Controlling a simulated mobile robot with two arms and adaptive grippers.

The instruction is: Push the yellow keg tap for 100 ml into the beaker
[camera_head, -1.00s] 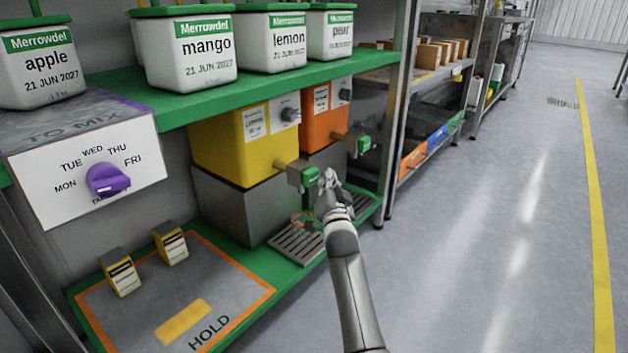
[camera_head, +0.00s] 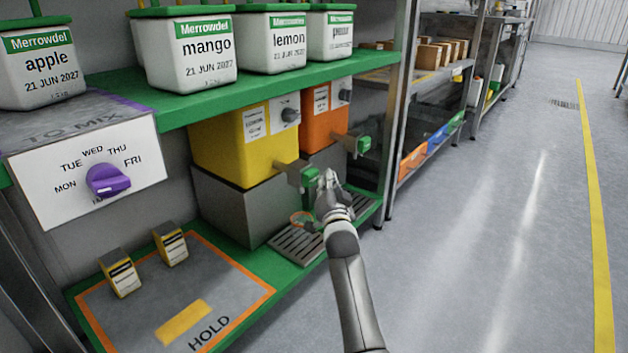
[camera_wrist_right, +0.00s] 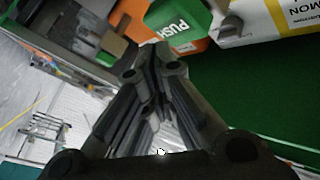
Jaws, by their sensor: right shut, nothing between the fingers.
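The yellow keg (camera_head: 220,150) sits on a grey block on the lower shelf. Its tap has a green push lever (camera_head: 309,177) at the front. My right gripper (camera_head: 327,180) is shut and empty, with its fingertips at or very close to the lever; I cannot tell whether they touch. The beaker (camera_head: 301,218) is small and clear with an orange rim, below the tap by the drip tray; its fill level is not readable. In the right wrist view the shut fingers (camera_wrist_right: 150,62) point toward a green PUSH tab (camera_wrist_right: 176,28) with orange behind it. My left gripper is not in view.
An orange keg (camera_head: 322,125) with its own green tap (camera_head: 363,145) stands just behind. The drip tray (camera_head: 292,246) lies below the taps. A shelf post (camera_head: 398,110) rises to the right. The floor (camera_head: 480,230) at right is clear.

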